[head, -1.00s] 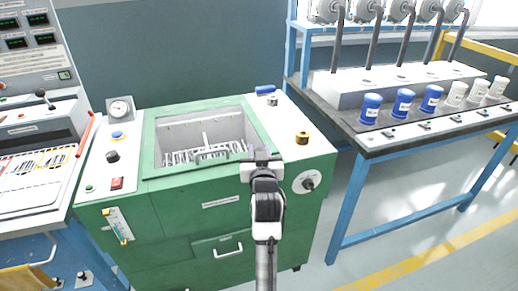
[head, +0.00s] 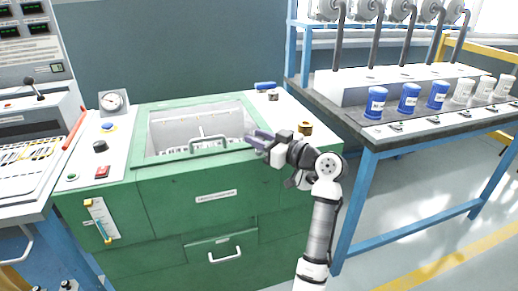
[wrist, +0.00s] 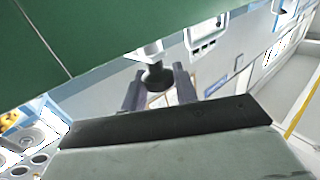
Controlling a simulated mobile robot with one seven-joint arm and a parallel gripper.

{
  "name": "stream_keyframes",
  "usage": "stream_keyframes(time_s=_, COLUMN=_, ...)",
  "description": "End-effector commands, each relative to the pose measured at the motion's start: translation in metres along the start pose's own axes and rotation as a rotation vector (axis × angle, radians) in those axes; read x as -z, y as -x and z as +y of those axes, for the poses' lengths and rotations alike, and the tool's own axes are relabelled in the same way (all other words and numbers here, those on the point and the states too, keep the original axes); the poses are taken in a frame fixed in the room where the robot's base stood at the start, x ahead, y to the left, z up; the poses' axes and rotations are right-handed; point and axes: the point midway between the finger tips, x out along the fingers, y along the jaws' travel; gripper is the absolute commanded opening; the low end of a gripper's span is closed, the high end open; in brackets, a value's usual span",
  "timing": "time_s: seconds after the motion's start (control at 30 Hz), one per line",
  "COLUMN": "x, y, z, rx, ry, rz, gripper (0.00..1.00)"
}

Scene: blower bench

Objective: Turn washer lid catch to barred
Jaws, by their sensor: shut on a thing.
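The green washer (head: 165,205) stands in front of me with its basin uncovered. My gripper (head: 256,139) shows over the right end of the basin in the head view, fingers pointing left. In the wrist view my gripper (wrist: 158,92) is shut on a dark knob (wrist: 155,76) with a whitish piece behind it. I cannot tell from the head view which part this is. The dark knob on the round white plate at the washer's right front, seen earlier, is now hidden by my arm. The catch's setting is not readable.
A brass-coloured knob (head: 305,128) and a blue-handled part (head: 265,86) are on the washer's right top. A gauge (head: 113,101) stands at its back left. A blue-legged bench (head: 370,155) with blue and white cups is at the right.

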Motion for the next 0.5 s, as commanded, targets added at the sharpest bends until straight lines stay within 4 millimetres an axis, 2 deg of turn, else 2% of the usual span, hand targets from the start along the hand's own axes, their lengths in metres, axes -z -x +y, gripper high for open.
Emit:
stream_keyframes(time_s=0.2, x=-0.0036, y=-0.0003, z=0.0005, rx=0.124, ry=-0.004, rz=-0.004, gripper=0.06)
stream_keyframes(time_s=0.5, x=-0.0026, y=-0.0004, z=-0.0001, rx=0.201, ry=-0.005, rz=-0.005, gripper=0.06)
